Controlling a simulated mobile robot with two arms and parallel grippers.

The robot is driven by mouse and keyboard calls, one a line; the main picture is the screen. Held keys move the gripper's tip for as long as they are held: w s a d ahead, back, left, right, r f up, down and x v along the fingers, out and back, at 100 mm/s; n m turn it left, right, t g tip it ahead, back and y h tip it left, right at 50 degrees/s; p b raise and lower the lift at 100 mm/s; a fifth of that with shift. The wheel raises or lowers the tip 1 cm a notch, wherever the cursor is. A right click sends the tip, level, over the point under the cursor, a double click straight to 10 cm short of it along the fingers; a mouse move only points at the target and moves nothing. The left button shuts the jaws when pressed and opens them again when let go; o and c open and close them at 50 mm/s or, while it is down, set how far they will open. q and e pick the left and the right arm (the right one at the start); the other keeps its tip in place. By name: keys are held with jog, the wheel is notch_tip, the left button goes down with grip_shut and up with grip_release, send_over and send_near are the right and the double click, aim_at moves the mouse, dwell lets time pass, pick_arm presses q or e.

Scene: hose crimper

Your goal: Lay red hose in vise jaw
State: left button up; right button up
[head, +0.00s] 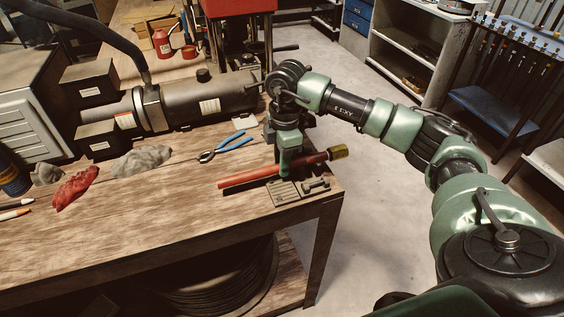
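The red hose (250,177) lies across the front right corner of the wooden bench, with a yellowish end fitting (340,152) at its right end. A dark strip, shadow or metal, runs just below its left part. My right gripper (285,169) points down at the middle of the hose, its green finger overlapping it. Whether the fingers are closed on the hose or only around it is not clear. A dark grey metal piece with slots (286,194) sits under and in front of the hose at the corner; I cannot tell if it belongs to the vise. My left gripper is out of view.
Blue-handled pliers (228,148), a grey rag (141,161) and a red rag (76,187) lie on the bench (170,220). A large dark cylindrical machine (205,102) stands behind. The bench's front middle is clear. A coiled black hose (215,285) lies below.

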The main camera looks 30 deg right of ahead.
jog(key=o, duration=0.5)
